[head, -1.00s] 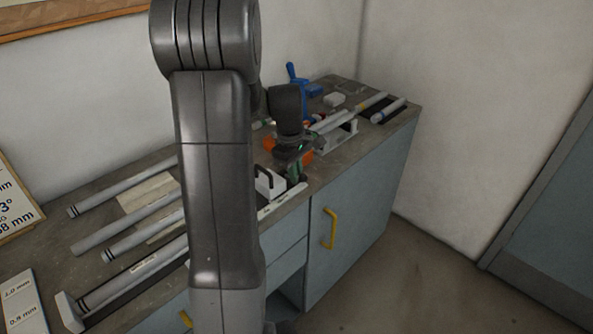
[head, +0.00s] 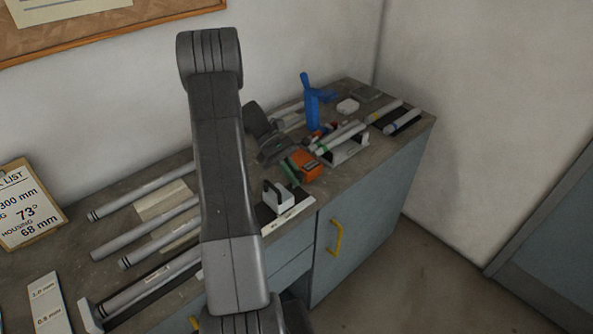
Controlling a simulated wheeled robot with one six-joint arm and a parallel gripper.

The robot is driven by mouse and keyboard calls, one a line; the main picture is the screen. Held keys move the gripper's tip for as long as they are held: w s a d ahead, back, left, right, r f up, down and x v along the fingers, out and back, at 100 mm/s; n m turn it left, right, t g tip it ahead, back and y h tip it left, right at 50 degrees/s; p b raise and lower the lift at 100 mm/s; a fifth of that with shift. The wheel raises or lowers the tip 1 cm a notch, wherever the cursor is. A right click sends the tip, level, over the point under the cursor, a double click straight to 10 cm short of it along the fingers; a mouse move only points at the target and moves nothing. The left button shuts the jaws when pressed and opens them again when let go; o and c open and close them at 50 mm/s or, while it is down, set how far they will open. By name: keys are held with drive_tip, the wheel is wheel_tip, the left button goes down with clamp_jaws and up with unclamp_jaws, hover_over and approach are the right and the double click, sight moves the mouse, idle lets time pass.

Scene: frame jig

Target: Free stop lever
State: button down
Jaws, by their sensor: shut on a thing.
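A white block with a dark upright loop on it (head: 280,198) sits at the front edge of the bench; it may be the stop with its lever, but I cannot be sure. My gripper (head: 281,155) is above the bench, behind this block and apart from it. It is shut on a small green thing (head: 289,165) that shows at its fingers. The fingertips and most of the held thing are too small and dark to make out. An orange tool (head: 306,166) lies just right of my gripper.
Several grey tubes (head: 145,190) lie on the left of the bench (head: 75,255). More tubes rest on a white cradle (head: 345,150) at the right. A blue clamp-like tool (head: 312,105) stands at the back. A clipboard (head: 28,205) leans on the wall.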

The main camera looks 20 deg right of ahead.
drive_tip(key=shift+w+a+f+g+h, duration=0.2)
drive_tip(key=shift+w+g+h, duration=0.25)
drive_tip(key=shift+g, duration=0.5)
drive_tip(key=shift+w+a+f+g+h, duration=0.15)
drive_tip(key=shift+w+g+h, duration=0.25)
drive_tip(key=shift+g, duration=0.55)
drive_tip(key=shift+r, duration=0.1)
drive_tip(key=c, duration=1.5)
unclamp_jaws()
drive_tip(key=shift+r, duration=0.1)
